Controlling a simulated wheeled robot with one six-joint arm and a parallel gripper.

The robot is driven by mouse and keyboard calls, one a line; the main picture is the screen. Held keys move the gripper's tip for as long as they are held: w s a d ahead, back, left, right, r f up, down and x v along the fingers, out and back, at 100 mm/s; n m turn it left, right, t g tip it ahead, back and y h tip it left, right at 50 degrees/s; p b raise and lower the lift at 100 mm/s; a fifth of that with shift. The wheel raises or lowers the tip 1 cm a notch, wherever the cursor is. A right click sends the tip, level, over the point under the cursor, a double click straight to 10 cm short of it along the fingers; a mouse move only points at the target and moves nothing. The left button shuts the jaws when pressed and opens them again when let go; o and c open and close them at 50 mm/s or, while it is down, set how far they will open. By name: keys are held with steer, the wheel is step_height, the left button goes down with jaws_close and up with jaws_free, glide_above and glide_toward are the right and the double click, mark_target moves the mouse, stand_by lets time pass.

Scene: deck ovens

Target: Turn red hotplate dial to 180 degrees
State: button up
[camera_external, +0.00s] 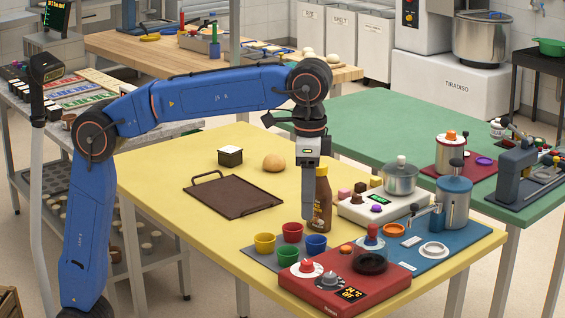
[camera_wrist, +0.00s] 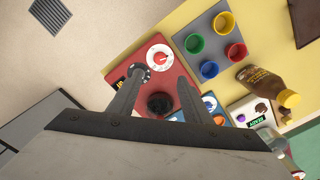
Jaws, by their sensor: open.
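The red hotplate (camera_external: 330,299) sits at the front edge of the yellow table, with a small display reading "24 °C OFF". Its dial (camera_external: 307,267), a red knob on a white scale ring, is at the hotplate's left back corner. In the wrist view the dial (camera_wrist: 159,57) lies beyond and between my fingertips, its scale too small to read. A second dark knob (camera_wrist: 140,73) appears behind the left fingertip. My gripper (camera_external: 309,215) points down above the table, behind the hotplate. Its two fingers (camera_wrist: 160,82) are apart with nothing between them; it touches neither knob.
Red, yellow, green and blue cups stand on a grey mat (camera_external: 262,258) left of the hotplate. A brown bottle (camera_external: 322,203) is close beside my gripper. A scale with a pot (camera_external: 400,178) and a blue mat (camera_external: 465,235) lie to the right. A brown tray (camera_external: 215,200) is left.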

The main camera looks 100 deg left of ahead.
mark_target(307, 261)
step_height(307, 261, down, 14)
steer(key=shift+r, duration=0.1)
stand_by(0.4)
steer(key=shift+c, duration=0.4)
steer(key=c, duration=1)
